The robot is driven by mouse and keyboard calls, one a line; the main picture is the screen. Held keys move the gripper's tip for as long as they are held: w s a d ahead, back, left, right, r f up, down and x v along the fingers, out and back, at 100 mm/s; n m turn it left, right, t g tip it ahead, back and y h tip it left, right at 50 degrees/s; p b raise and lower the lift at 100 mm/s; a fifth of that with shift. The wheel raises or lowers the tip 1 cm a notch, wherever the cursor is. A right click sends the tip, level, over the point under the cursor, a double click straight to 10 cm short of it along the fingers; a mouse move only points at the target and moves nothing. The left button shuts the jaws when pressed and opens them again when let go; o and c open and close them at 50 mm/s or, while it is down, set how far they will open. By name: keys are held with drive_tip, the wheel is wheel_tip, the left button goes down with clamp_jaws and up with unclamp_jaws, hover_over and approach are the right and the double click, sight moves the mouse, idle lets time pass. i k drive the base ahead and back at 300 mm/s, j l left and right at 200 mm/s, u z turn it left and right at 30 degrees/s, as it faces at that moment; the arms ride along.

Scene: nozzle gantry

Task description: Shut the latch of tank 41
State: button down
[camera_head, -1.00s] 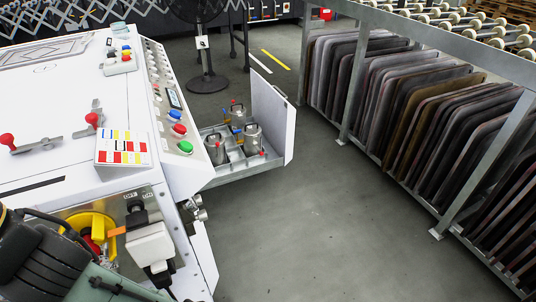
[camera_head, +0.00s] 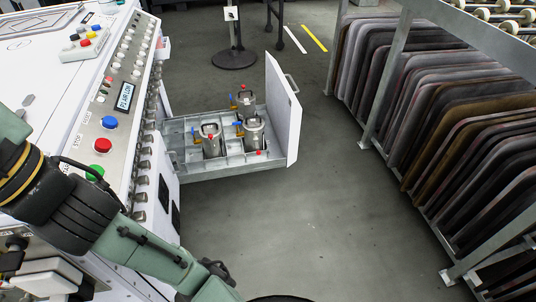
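Three metal tanks stand in an open drawer that sticks out of the white machine: a left one (camera_head: 211,142), a back one (camera_head: 246,103) and a right front one (camera_head: 254,134). Each has a dark bail-like part on top and small red and blue fittings. No number is readable, so I cannot tell which is tank 41. The latches are too small to tell open from shut. My green and black arm crosses the lower left, well in front of the drawer. Its gripper is not visible.
The drawer (camera_head: 230,174) has a tall white front panel (camera_head: 283,110) on its right. The machine's button panel (camera_head: 110,120) is to the left. A rack of dark panels (camera_head: 470,140) lines the right. Grey floor (camera_head: 340,215) between is clear.

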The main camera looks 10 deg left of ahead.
sight(259, 152)
drive_tip(key=i+l, duration=0.2)
drive_tip(key=i+l+u, duration=0.1)
drive_tip(key=l, duration=0.35)
drive_tip(key=i+l, duration=0.25)
drive_tip(key=l+u, duration=0.05)
